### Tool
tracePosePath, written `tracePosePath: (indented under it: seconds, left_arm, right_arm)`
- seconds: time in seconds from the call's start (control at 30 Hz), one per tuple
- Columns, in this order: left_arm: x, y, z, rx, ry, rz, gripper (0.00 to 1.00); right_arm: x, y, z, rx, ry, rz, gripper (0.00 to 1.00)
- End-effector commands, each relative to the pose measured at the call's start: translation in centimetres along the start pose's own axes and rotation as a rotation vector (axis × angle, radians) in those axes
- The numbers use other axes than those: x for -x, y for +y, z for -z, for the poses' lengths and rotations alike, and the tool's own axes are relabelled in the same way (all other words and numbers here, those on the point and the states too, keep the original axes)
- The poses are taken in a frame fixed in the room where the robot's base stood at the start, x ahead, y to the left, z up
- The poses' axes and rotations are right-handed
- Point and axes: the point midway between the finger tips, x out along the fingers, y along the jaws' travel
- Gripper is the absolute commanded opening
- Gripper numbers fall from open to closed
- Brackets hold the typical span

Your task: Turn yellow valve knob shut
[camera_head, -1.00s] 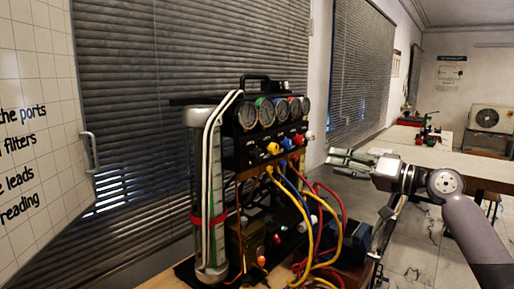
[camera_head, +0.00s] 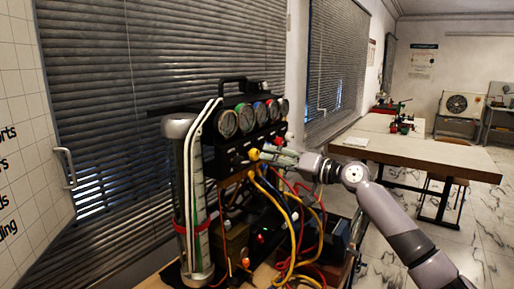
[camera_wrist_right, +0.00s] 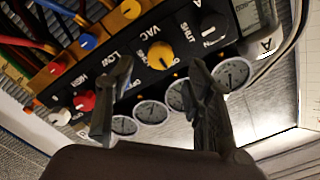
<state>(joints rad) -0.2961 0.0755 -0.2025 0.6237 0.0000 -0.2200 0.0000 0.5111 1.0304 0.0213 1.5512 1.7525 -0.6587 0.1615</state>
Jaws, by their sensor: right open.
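The yellow valve knob (camera_head: 254,154) is on the front of the black gauge panel. In the right wrist view the yellow knob (camera_wrist_right: 160,55) shows beside the printed words VAC and SHUT. My right gripper (camera_head: 271,153) reaches the panel from the right, its fingers close to the yellow knob. In the wrist view my right gripper (camera_wrist_right: 159,72) is open, with one finger on each side of the knob in the picture. I cannot tell whether either finger touches it. My left gripper is out of view.
Several round gauges (camera_head: 247,117) line the panel's top. A red knob (camera_wrist_right: 84,102) sits beside the yellow one. Yellow, red and blue hoses (camera_head: 291,220) hang below. A clear cylinder (camera_head: 190,215) stands left. A wooden table (camera_head: 430,150) is behind on the right.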

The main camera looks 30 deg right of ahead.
Motion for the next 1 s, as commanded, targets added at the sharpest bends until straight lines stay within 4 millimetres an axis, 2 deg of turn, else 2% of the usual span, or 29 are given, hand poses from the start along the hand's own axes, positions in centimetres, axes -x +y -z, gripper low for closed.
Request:
tracePosePath:
  seconds: [0.03, 0.1, 0.33, 0.73, 1.0]
  left_arm:
    - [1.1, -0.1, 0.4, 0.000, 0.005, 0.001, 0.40]
    - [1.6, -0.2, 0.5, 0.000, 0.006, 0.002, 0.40]
    - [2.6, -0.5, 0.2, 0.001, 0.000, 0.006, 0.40]
    - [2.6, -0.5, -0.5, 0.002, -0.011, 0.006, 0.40]
    - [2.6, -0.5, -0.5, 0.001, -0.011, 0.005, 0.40]
  right_arm:
    - [-1.1, -0.5, 0.5, -0.004, 0.004, 0.005, 0.48]
    - [-2.5, -0.5, 0.5, -0.003, 0.003, 0.004, 0.48]
    - [-5.3, -0.2, 0.2, -0.002, 0.002, 0.002, 0.48]
    - [-5.9, 0.0, 0.0, 0.001, 0.001, 0.000, 0.47]
    - [-5.9, 0.0, 0.0, 0.001, 0.001, 0.000, 0.29]
